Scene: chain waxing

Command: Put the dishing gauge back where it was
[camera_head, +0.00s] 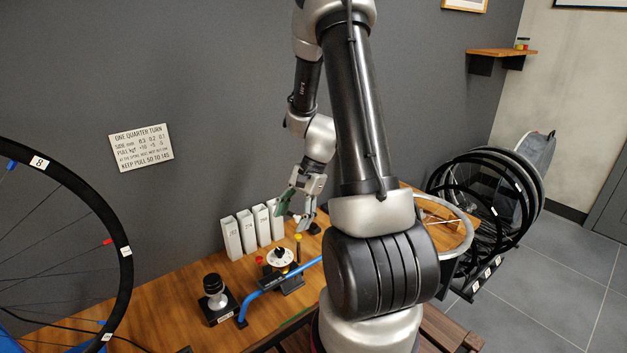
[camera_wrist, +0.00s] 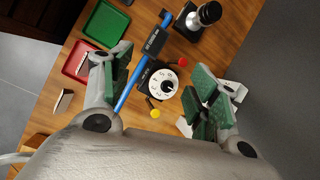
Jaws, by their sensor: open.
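The dishing gauge appears to be the blue bar (camera_head: 270,290) with a black block and a white dial (camera_head: 281,257), lying on the wooden bench. In the wrist view the blue bar (camera_wrist: 129,88) runs beside the left finger, and the white dial (camera_wrist: 164,84) shows between the fingers. My gripper (camera_head: 297,213) is above the bench near the wall, behind the dial in the head view. Its green-padded fingers (camera_wrist: 162,72) are apart with nothing between them. I cannot tell its exact height over the gauge. My arm hides part of the bench.
White numbered boxes (camera_head: 247,232) stand in a row by the wall. A black stand with a silver post (camera_head: 214,296) is left of the gauge. Red (camera_wrist: 84,60) and green (camera_wrist: 106,24) trays lie on the bench. A spoked wheel (camera_head: 122,252) is at left; more wheels (camera_head: 490,205) are racked right.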

